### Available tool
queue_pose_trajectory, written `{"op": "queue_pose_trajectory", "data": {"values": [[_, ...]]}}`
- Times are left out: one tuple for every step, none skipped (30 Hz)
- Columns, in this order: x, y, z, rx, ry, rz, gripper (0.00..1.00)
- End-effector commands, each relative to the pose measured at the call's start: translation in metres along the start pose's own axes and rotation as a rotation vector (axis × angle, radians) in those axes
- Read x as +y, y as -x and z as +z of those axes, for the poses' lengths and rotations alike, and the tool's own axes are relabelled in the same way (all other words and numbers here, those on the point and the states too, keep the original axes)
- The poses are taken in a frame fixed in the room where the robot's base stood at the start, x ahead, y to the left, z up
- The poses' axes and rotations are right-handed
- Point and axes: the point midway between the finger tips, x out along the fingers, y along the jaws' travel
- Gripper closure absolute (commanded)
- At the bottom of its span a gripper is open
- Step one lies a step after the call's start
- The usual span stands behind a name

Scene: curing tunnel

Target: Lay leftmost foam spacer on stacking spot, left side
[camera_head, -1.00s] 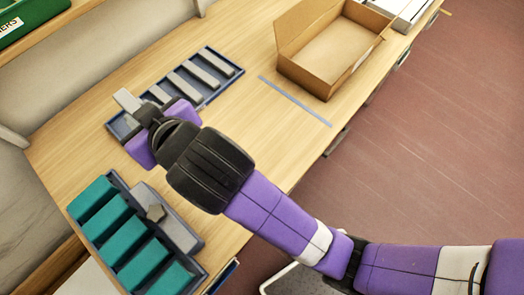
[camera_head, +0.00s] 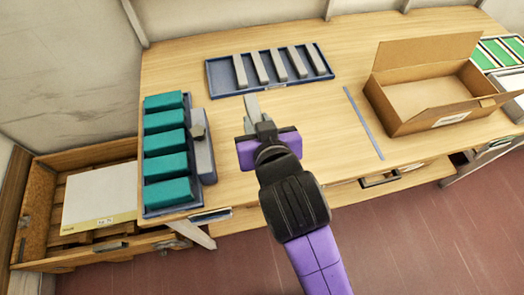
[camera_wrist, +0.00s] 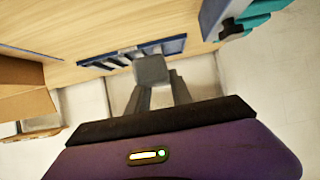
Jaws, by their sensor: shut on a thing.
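Grey foam spacers (camera_head: 279,66) lie side by side in a blue tray (camera_head: 222,85) at the back of the table. The tray's left end is bare. My gripper (camera_head: 254,116) is shut on a grey foam spacer (camera_head: 251,103), which points away from me in front of the tray. In the wrist view, the spacer (camera_wrist: 152,70) shows end-on between the two fingers (camera_wrist: 158,97). I cannot tell which marked place is the stacking spot.
A thin blue-grey strip (camera_head: 363,122) and an open cardboard box (camera_head: 428,96) are at right. Bare wood lies between.

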Motion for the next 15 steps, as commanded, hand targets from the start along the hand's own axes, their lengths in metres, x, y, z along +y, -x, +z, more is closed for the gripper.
{"op": "queue_pose_trajectory", "data": {"values": [[0.0,-0.007,0.014,-0.007,0.002,0.001,1.0],[0.0,-0.01,0.02,-0.006,0.002,0.0,1.0],[0.0,-0.014,0.029,-0.006,0.003,0.0,1.0],[0.0,-0.018,0.035,-0.005,0.002,0.0,1.0],[0.0,-0.022,0.041,-0.006,0.002,0.001,1.0],[0.0,-0.026,0.049,-0.006,0.002,0.001,1.0],[0.0,-0.029,0.055,-0.005,0.003,0.001,1.0],[0.0,-0.032,0.06,-0.004,0.002,0.001,1.0],[0.0,-0.036,0.066,-0.004,0.001,0.001,1.0],[0.0,-0.038,0.07,-0.003,0.002,0.0,1.0],[0.0,-0.04,0.074,-0.002,0.002,0.0,1.0],[0.0,-0.042,0.077,-0.001,0.001,0.0,1.0],[0.0,-0.044,0.079,-0.001,0.001,0.0,1.0],[0.0,-0.044,0.081,0.0,0.0,0.0,1.0],[0.0,-0.045,0.082,0.001,0.0,0.0,1.0]]}}
